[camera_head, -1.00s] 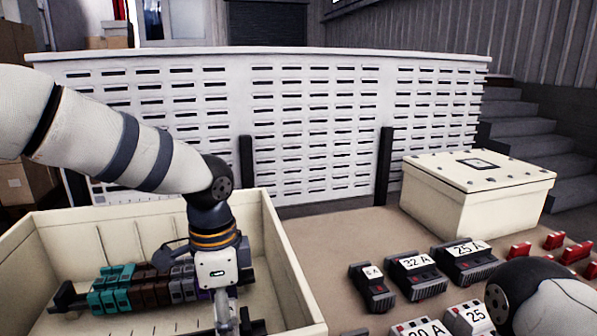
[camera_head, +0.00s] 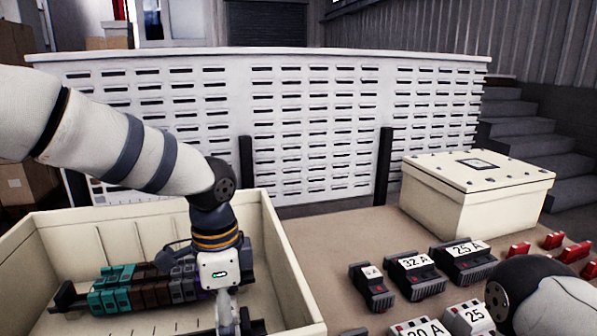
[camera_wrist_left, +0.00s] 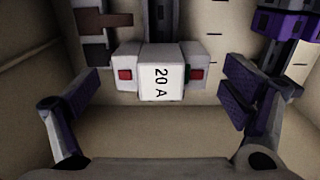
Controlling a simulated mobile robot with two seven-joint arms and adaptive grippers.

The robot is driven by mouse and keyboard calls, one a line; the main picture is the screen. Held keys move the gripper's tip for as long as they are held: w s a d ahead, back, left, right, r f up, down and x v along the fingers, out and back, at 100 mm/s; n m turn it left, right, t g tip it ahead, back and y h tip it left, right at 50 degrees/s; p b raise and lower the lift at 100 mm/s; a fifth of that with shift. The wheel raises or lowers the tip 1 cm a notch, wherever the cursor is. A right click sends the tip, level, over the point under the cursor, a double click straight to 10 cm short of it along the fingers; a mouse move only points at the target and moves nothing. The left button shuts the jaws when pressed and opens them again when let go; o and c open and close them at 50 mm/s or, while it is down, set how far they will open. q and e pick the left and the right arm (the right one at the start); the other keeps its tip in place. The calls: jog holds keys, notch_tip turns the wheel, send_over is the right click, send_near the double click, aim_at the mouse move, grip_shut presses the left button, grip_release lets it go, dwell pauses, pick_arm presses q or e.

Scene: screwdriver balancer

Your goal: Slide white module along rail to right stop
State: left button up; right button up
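The white module (camera_wrist_left: 160,78), labelled 20 A with a red square at each side, shows in the left wrist view between the fingers of my left gripper (camera_wrist_left: 158,88). The fingers are open, with a gap on each side of the module. In the head view the left gripper (camera_head: 228,318) points down into the cream bin near its right wall and hides most of the module. The rail lies in the bin, mostly covered by teal (camera_head: 110,290), brown (camera_head: 150,288) and grey modules. A dark block (camera_head: 252,322) stands at its right end. My right gripper is out of view.
The cream bin's walls (camera_head: 290,265) surround the rail closely on the right. On the brown table (camera_head: 330,250) stand dark breakers (camera_head: 415,275), white breakers, red parts (camera_head: 555,240) and a cream box (camera_head: 480,190). My right arm's link is at lower right.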

pick_arm(q)
jog(key=shift+a+r, duration=0.1)
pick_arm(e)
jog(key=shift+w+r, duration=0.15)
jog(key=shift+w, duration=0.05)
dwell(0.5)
pick_arm(q)
jog(key=shift+r+p, duration=0.35)
jog(key=shift+r, duration=0.65)
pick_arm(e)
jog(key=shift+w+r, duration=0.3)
pick_arm(q)
jog(key=shift+r, duration=0.1)
notch_tip(320, 180, up, 6)
jog(key=shift+a+p, duration=0.1)
jog(key=shift+p, duration=0.25)
notch_tip(320, 180, up, 13)
jog(key=shift+a, duration=0.25)
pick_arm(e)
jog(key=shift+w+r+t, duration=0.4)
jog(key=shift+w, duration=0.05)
pick_arm(q)
jog(key=shift+s+r, duration=0.1)
